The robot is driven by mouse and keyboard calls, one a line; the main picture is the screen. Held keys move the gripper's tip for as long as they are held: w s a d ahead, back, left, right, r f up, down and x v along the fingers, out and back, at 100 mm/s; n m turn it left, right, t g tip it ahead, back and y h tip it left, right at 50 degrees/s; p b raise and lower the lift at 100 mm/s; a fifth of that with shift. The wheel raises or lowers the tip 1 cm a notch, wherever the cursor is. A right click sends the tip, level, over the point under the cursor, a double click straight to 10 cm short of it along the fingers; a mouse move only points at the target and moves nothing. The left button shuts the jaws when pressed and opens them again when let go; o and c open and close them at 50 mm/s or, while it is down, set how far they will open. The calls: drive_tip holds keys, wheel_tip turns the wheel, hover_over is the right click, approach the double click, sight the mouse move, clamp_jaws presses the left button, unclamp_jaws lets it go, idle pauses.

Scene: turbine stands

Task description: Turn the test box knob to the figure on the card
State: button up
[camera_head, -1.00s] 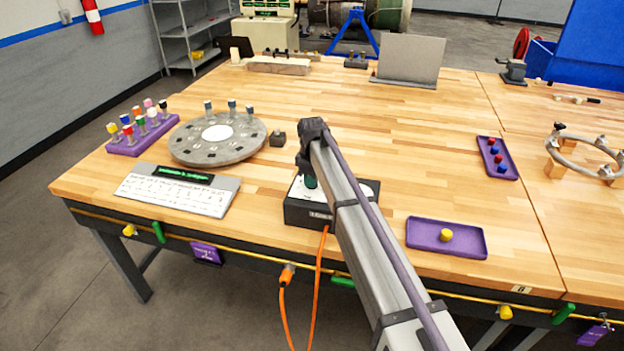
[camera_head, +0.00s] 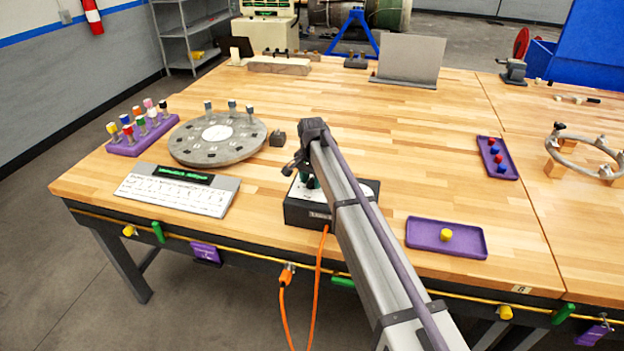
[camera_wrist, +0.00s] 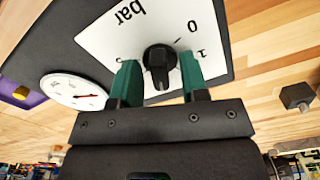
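The test box (camera_head: 308,213) is a dark box near the table's front edge, partly hidden by my arm. In the wrist view its white dial plate (camera_wrist: 110,45) shows "bar", 0 and 1, and its black knob (camera_wrist: 159,60) stands between my fingertips. My gripper (camera_wrist: 160,80) has two green fingers, apart, one on each side of the knob, with narrow gaps showing. It also shows above the box in the head view (camera_head: 308,181). A round gauge (camera_wrist: 74,92) with a red needle sits beside the plate. I cannot identify a card with a readable figure.
Left of the box lie a white sloped panel (camera_head: 178,197) with a green-text display and a grey round plate (camera_head: 190,153) with pegs. A small dark block (camera_head: 277,139) stands behind the box. A purple tray (camera_head: 420,240) lies to the right. An orange cable (camera_head: 318,270) hangs in front.

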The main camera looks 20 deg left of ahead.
sight(312, 179)
drive_tip(key=shift+o, duration=1.2)
wheel_tip(312, 179, up, 5)
drive_tip(key=p, duration=0.5)
drive_tip(key=shift+r, duration=0.15)
